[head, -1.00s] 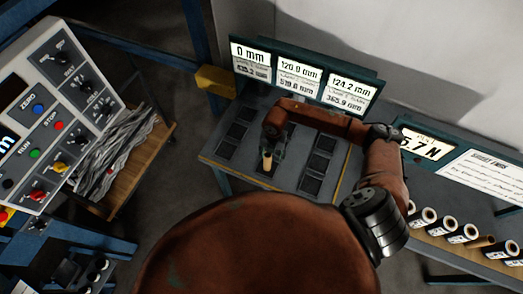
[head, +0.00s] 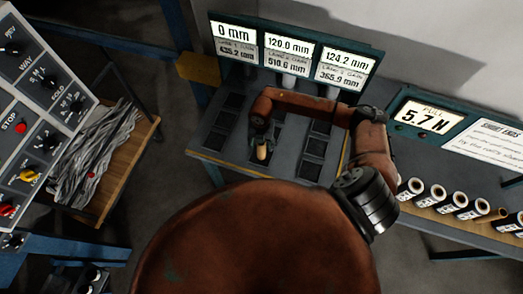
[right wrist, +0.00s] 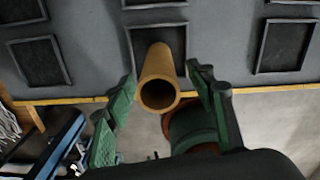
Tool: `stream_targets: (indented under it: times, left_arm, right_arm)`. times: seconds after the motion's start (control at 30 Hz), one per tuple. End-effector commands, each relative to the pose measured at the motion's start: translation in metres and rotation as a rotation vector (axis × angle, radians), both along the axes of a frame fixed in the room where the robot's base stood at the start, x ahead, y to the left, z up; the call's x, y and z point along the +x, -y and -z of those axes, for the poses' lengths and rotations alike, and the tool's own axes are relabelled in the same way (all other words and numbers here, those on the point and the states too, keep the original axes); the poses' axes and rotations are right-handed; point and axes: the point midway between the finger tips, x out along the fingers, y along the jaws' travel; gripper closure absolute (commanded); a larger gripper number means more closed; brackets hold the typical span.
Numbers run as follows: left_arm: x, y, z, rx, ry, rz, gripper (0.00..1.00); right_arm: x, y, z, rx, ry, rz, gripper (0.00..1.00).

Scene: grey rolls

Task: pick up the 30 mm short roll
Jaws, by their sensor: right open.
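A short, hollow tan roll (right wrist: 159,84) stands at the middle column of dark square pads on the grey bench; no size mark on it is readable. It also shows in the head view (head: 262,152). My right gripper (right wrist: 162,78) has its green fingers apart, one on each side of the roll, with gaps visible on both sides. In the head view the right gripper (head: 261,143) is small and partly hidden by its own wrist. My left gripper is not in view.
Display panels (head: 288,57) stand along the bench's back edge. Several dark-wrapped rolls (head: 434,194) and a tan tube (head: 490,215) sit on a shelf at right. A control panel (head: 35,110) and a wooden cart with grey strips (head: 95,155) are at left.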

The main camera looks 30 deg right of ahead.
Motion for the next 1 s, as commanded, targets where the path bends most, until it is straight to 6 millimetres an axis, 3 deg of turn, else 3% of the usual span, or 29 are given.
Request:
stream_targets:
  times: [0.53, 0.83, 1.0]
  left_arm:
    - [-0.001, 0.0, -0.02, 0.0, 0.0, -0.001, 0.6]
    - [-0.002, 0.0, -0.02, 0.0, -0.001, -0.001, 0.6]
    - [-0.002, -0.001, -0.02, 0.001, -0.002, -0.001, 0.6]
  right_arm:
    - [0.001, 0.0, 0.065, 0.001, -0.002, 0.001, 0.5]
    - [0.001, 0.0, 0.07, 0.001, -0.001, 0.0, 0.51]
    - [0.001, 0.0, 0.069, 0.001, -0.001, 0.0, 0.62]
